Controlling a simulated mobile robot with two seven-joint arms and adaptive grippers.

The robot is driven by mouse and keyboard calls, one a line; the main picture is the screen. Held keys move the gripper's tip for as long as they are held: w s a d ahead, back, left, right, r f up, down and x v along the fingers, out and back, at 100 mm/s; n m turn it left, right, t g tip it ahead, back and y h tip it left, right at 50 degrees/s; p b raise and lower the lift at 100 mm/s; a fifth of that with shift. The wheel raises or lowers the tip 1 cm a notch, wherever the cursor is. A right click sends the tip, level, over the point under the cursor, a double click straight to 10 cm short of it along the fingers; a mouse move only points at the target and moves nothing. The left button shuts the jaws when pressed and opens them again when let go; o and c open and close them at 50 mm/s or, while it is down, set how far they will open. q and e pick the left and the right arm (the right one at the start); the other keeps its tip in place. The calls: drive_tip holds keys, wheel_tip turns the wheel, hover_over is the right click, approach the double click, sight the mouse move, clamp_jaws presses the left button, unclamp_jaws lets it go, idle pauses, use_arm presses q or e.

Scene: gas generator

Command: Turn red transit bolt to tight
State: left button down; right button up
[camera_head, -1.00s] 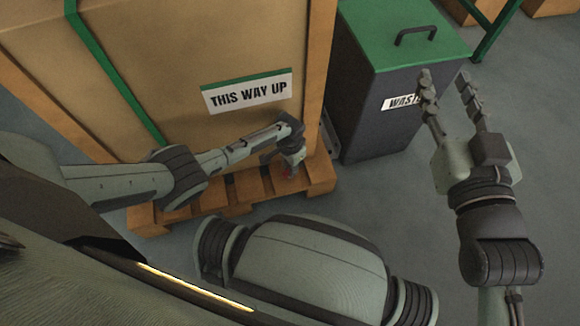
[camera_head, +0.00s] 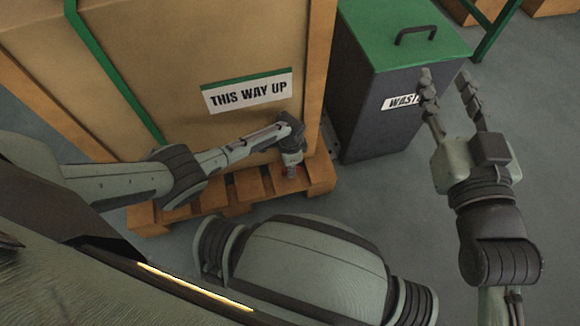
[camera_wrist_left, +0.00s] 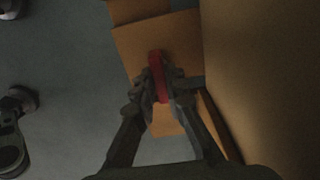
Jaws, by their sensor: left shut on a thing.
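The red transit bolt (camera_wrist_left: 158,65) is on the wooden pallet (camera_head: 244,187) below the large crate. In the left wrist view its long red head runs between the two fingers of my left gripper (camera_wrist_left: 160,88), which is shut on it. My right gripper (camera_head: 449,83) is open and empty, raised in front of the waste bin's right side.
The tall crate (camera_head: 170,75) with a "THIS WAY UP" label stands directly behind my left gripper. A dark waste bin (camera_head: 372,120) with a green lid stands to its right. Grey floor (camera_head: 395,215) is free in front of the bin.

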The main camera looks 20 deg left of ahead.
use_arm(q)
drive_tip(key=c, duration=1.6)
unclamp_jaws()
drive_tip(key=shift+o, duration=0.2)
wheel_tip(320, 180, up, 12)
